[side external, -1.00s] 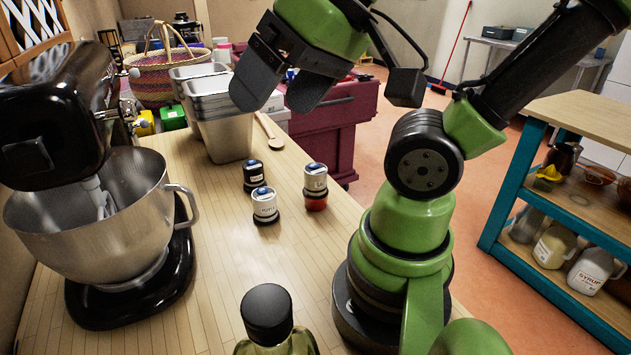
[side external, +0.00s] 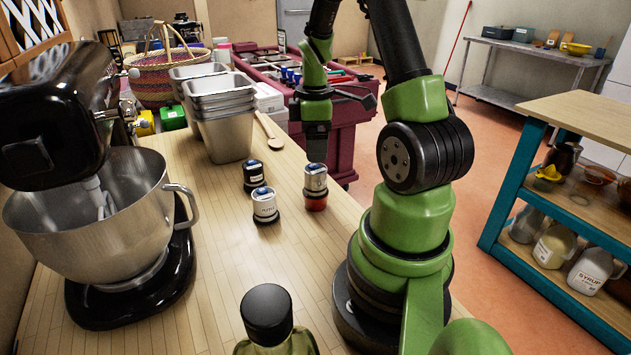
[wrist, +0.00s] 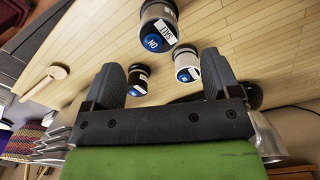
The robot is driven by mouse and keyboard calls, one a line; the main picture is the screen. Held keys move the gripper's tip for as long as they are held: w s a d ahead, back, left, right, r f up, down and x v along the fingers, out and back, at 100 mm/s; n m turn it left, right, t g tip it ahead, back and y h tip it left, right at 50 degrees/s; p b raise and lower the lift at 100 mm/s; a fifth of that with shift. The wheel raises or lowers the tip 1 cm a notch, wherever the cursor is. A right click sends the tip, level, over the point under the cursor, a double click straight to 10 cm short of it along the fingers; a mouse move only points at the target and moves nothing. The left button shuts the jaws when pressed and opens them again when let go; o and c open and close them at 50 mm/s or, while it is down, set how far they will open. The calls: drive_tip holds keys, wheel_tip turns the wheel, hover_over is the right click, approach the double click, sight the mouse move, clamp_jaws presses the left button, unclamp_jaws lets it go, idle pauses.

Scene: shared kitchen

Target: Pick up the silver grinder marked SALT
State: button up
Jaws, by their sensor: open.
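A silver grinder with a blue-marked cap and red lower part (side external: 315,187) stands upright on the wooden counter. In the wrist view, it appears to be the top grinder (wrist: 157,24), with a white label that seems to read SALT upside down. My gripper (side external: 317,155) points down, its tips close to the grinder's top in the side view; the gap in depth is unclear. In the wrist view, my open gripper (wrist: 161,61) has nothing between its fingers, and the silver grinder lies beyond the fingertips.
A white-and-silver grinder (side external: 265,206) and a black grinder (side external: 254,176) stand close left of the silver one. A stand mixer with a steel bowl (side external: 95,225) is at left, steel pans (side external: 222,130) behind, a bottle (side external: 268,320) in front. The middle front counter is clear.

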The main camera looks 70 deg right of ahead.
sight(316, 166)
wheel_tip(316, 166, down, 9)
drive_tip(key=shift+d, duration=0.15)
idle(0.4)
drive_tip(key=shift+c, duration=0.4)
